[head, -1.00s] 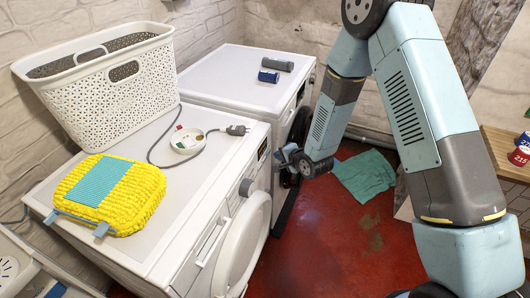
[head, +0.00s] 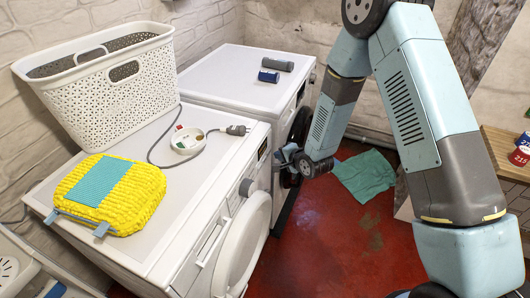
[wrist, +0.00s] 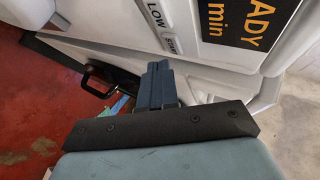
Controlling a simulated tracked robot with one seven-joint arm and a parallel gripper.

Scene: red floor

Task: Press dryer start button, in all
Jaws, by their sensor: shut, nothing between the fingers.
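The dryer appears to be the far white machine (head: 240,80), with a dark round door on its front. Its panel shows close up and tilted in the wrist view, with a dark display (wrist: 245,25) in orange letters, part reading "ADY" and "min". A pale key marked "LOW" (wrist: 154,15) and a second small marked key (wrist: 170,45), its word hard to read, lie beside the display. My gripper (wrist: 158,68) is shut and empty, its fingertips just below the second key in the picture. I cannot tell whether they touch the panel. In the head view, my gripper (head: 283,158) is beside the far machine's front.
The near white machine (head: 190,190) has its round white door (head: 243,245) ajar. A teal cloth (head: 365,175) lies on the red floor (head: 320,240).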

